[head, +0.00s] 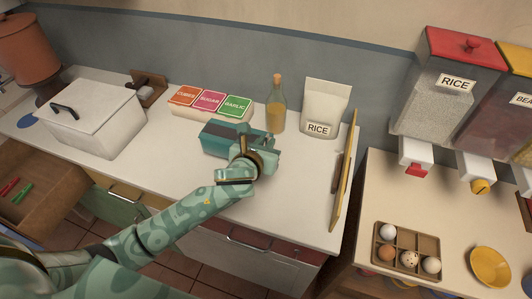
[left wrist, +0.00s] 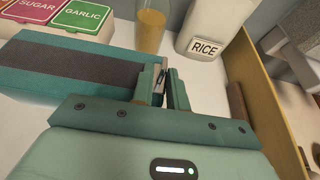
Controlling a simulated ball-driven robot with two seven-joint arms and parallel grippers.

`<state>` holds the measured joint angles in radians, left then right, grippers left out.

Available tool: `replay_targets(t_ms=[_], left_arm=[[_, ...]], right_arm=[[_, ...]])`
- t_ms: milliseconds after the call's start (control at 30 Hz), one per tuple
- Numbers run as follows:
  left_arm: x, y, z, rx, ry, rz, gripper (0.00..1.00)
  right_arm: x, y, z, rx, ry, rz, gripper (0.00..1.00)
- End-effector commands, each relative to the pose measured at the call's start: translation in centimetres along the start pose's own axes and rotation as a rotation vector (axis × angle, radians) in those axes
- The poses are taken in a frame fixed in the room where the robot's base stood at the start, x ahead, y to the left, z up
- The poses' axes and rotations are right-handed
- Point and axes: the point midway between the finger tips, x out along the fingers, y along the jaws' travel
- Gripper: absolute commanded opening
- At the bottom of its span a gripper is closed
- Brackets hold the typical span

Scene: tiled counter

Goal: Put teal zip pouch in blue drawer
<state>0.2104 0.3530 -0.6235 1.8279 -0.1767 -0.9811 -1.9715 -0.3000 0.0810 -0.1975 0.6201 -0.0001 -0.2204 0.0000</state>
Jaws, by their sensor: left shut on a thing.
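My left gripper (head: 262,150) is at the pouch's right end. In the left wrist view its fingers (left wrist: 165,88) are close together, shut on the pouch's end; the exact grip is partly hidden. No drawer front is clearly blue. An open wooden drawer (head: 62,190) stands at the far left, its front mostly out of view. My right gripper is not in view.
A white lidded box (head: 95,120), seasoning packets (head: 208,102), an oil bottle (head: 276,108) and a rice bag (head: 322,108) stand on the counter. A yellow-edged board (head: 344,172) stands at its right end. Closed green (head: 115,207) and red (head: 270,240) drawer fronts are below.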

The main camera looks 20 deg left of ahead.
Motion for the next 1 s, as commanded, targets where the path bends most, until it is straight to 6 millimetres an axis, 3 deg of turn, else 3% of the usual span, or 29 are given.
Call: replay_targets(t_ms=[200, 567, 600, 633, 1000], left_arm=[[1.7, -0.1, -3.3, 0.0, 0.003, 0.0, 0.0], [1.8, 0.0, -3.4, 0.002, 0.0, 0.0, 0.0], [1.7, 0.0, -3.3, 0.002, 0.0, -0.001, 0.26], [1.7, 0.0, -3.3, 0.002, 0.0, -0.001, 0.35], [1.3, -0.1, -3.0, 0.0, 0.001, -0.001, 0.37]], right_arm=[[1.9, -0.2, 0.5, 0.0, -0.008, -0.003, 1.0], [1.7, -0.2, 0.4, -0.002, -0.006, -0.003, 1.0], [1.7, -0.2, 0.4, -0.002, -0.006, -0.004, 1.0], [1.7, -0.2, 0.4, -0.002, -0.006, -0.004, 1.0], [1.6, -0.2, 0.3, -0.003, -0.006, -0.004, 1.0]])
